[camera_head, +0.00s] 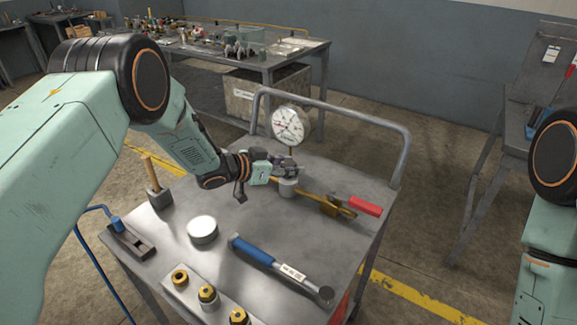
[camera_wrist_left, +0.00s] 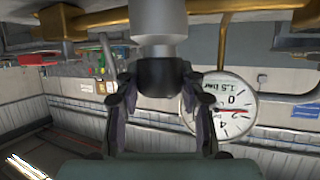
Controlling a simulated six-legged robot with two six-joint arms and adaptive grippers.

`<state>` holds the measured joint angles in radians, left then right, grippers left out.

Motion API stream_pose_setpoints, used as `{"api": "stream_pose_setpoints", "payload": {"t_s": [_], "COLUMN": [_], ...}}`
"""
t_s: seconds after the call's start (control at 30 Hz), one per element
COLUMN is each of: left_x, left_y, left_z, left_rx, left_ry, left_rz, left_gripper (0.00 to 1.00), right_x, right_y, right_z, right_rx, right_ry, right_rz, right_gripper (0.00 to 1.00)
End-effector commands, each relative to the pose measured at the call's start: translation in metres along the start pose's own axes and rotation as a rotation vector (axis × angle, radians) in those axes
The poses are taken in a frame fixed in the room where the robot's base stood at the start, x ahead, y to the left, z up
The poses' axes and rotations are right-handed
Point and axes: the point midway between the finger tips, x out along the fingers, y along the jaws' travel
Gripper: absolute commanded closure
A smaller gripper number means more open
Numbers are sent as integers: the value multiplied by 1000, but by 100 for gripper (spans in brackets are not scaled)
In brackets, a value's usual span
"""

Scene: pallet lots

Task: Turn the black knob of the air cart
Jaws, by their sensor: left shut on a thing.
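The air cart (camera_head: 335,175) has a grey metal top and a tube rail at its back. My left gripper (camera_head: 284,166) is above the grey regulator body (camera_head: 288,188), just in front of the round white gauge (camera_head: 288,125). In the left wrist view my left gripper (camera_wrist_left: 162,84) has its two fingers closed around the black knob (camera_wrist_left: 163,74), one on each side. The knob sits on the end of the grey regulator cylinder (camera_wrist_left: 158,22). In the head view the knob is mostly hidden by the gripper. The gauge face also shows in the wrist view (camera_wrist_left: 228,105). My right gripper is outside both views.
A brass valve with a red handle (camera_head: 364,205) is right of the regulator. A cluttered bench (camera_head: 290,55) stands behind.

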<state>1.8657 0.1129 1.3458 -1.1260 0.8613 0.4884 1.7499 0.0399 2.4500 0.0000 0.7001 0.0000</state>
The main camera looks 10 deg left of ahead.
Motion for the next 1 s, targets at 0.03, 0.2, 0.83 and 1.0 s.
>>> {"api": "stream_pose_setpoints", "payload": {"t_s": [0.03, 0.2, 0.83, 1.0], "left_x": [0, 0, 0, 0], "left_y": [0, -1, 0, 0], "left_z": [-1, -1, 0, 0], "left_rx": [3, 3, 1, 1], "left_ry": [1, 0, -1, -1], "left_rz": [1, 1, 0, 0], "left_gripper": [92, 92, 36, 36], "right_x": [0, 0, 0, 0], "right_y": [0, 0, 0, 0], "right_z": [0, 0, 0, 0], "right_rx": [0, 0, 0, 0], "right_ry": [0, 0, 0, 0], "right_rz": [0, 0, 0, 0], "right_gripper": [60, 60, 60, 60]}}
